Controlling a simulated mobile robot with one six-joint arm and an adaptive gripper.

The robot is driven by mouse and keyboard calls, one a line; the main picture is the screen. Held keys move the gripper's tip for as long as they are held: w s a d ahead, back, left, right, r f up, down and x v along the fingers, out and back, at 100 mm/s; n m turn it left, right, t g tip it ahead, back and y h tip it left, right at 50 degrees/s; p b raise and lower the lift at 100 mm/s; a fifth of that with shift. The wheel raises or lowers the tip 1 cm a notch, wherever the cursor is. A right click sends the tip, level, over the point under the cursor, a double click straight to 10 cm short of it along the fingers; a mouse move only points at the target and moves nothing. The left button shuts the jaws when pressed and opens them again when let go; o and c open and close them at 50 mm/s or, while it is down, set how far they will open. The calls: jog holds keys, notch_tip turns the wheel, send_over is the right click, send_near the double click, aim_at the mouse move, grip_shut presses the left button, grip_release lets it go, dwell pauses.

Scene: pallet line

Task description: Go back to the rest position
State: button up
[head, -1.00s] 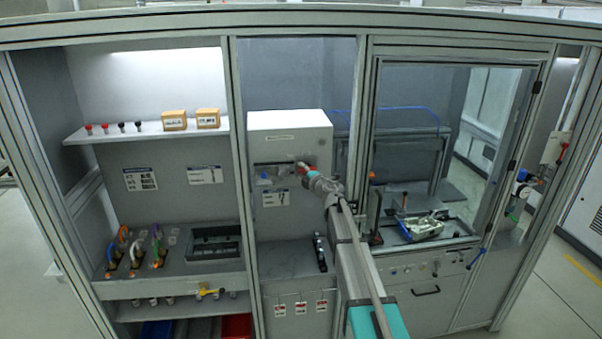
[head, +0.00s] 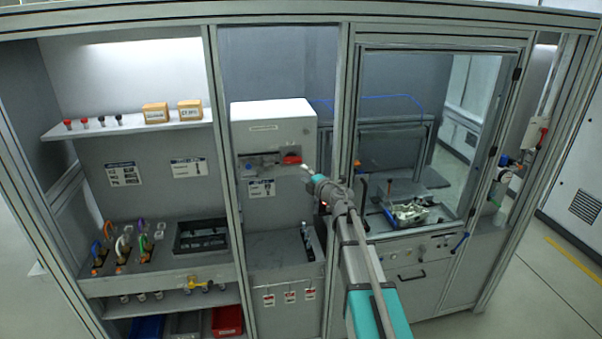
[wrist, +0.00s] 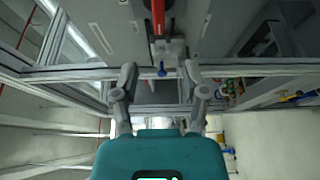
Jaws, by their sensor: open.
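My gripper (head: 309,172) is in front of the right edge of the white machine (head: 268,112) in the head view. In the wrist view my gripper (wrist: 160,74) has its two fingers spread apart with nothing held between them. A red part (head: 291,159) sits at the slot on the front of the white machine. A long red part (wrist: 158,16) with a grey block below it shows beyond the fingers in the wrist view. My fingertips are small in the head view.
An aluminium frame post (head: 342,110) stands beside my arm. A shelf (head: 135,129) with two cardboard boxes is at the left. A tray of metal parts (head: 398,228) is at the right. A black tray (head: 201,237) lies on the left bench. Floor is free at the far right.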

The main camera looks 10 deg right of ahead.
jog(key=shift+s+d+f, duration=0.1)
dwell(0.4)
jog(key=s+d+f+m+g+h+b, duration=0.3)
jog(key=s+d+f+m+h+b, duration=0.15)
jog(key=s+f+m+h, duration=0.35)
jog(key=s+d+f+m+g+h+b, duration=0.2)
jog(key=s+d+f+m+h+b, duration=0.3)
jog(key=f+m, duration=0.55)
jog(key=s+a+f+m+g+y+b, duration=0.2)
jog(key=s+a+f+g+y+b, duration=0.1)
jog(key=s+f, duration=0.6)
jog(key=s+a+f+m+g+y+b, duration=0.2)
jog(key=s+a+f+g+b, duration=0.4)
jog(key=s, duration=0.6)
jog(key=a+f+g+y, duration=0.1)
jog(key=a+f+g, duration=0.1)
jog(key=a+f, duration=0.1)
jog(key=shift+s+a+f+g, duration=0.2)
jog(key=shift+s+a+g, duration=0.1)
jog(key=shift+a, duration=0.1)
jog(key=shift+s, duration=0.1)
